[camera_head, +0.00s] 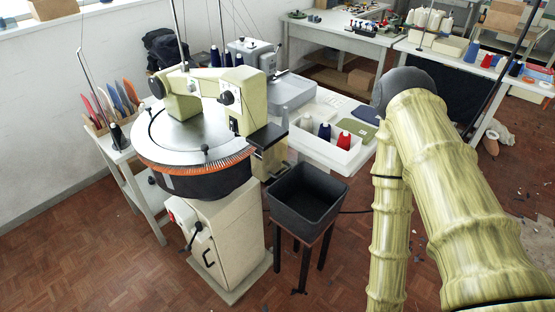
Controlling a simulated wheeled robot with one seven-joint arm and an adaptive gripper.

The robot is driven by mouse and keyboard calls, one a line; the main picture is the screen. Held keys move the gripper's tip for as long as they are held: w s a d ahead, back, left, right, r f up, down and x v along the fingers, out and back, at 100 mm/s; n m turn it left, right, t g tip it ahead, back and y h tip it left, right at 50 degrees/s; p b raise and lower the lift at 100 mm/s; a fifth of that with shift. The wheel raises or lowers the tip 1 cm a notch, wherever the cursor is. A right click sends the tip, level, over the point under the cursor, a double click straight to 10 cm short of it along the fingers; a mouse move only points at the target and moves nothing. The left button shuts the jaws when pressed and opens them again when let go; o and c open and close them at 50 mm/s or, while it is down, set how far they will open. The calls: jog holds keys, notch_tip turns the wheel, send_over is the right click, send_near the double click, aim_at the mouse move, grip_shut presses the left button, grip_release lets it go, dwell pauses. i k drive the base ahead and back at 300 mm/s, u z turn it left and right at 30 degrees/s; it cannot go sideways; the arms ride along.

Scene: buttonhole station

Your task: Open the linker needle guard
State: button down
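The linker (195,150) stands left of centre: a round dial with a silver top plate (185,128), an orange needle ring (205,170) along its near edge and a dark band below. A cream machine head (225,85) arches over the dial. A thin black curved bar (152,122) lies at the dial's left side, and a small black knob on a post (205,150) stands at its near rim. I cannot tell for sure which part is the needle guard, or whether it is open. My arm rises at the right; my gripper is out of view.
A black bin (308,192) on a dark stand is right of the linker's cream pedestal (228,235). A white table with yarn cones in a tray (325,150) is behind it. A rack of coloured tools (112,105) stands at left. The parquet floor in front is clear.

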aim_at(268, 154)
jog(key=z, duration=0.5)
jog(key=k, duration=1.15)
jog(key=u, duration=0.1)
jog(key=i, duration=0.6)
jog(key=u, duration=0.2)
